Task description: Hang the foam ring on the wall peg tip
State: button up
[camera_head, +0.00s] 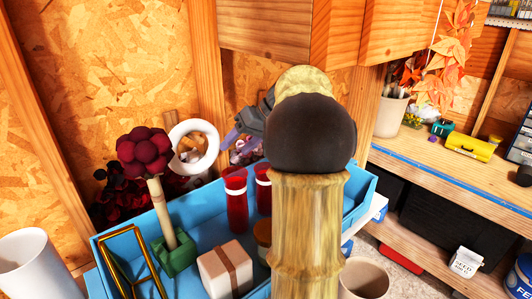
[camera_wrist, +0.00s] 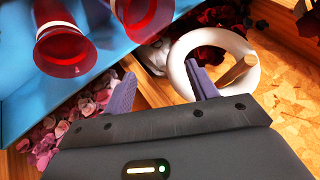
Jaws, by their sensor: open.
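The white foam ring (camera_head: 181,161) stands at the wooden wall, left of my gripper (camera_head: 232,140). In the wrist view the ring (camera_wrist: 178,66) shows large at upper right. A pale wooden peg (camera_wrist: 238,70) shows inside the ring's opening, so the ring appears to be around it. Whether the ring's weight rests on the peg I cannot tell. My gripper (camera_wrist: 160,88) is open with its purple fingers apart. The right finger overlaps the ring's lower left rim in the picture; contact is unclear. Nothing is seen held between the fingers.
A blue tray (camera_head: 101,242) below holds red cups (camera_head: 236,200), a ribboned box (camera_head: 226,270), a gold frame (camera_head: 130,262) and a dark red ball cluster (camera_head: 146,151) on a stick, close left of the ring. Dark red petals lie behind. A wooden cabinet (camera_head: 264,32) overhangs above.

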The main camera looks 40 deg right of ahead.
jog(key=s+d+b, duration=0.2)
jog(key=s+d, duration=0.3)
jog(key=shift+d, duration=0.1)
dwell(0.6)
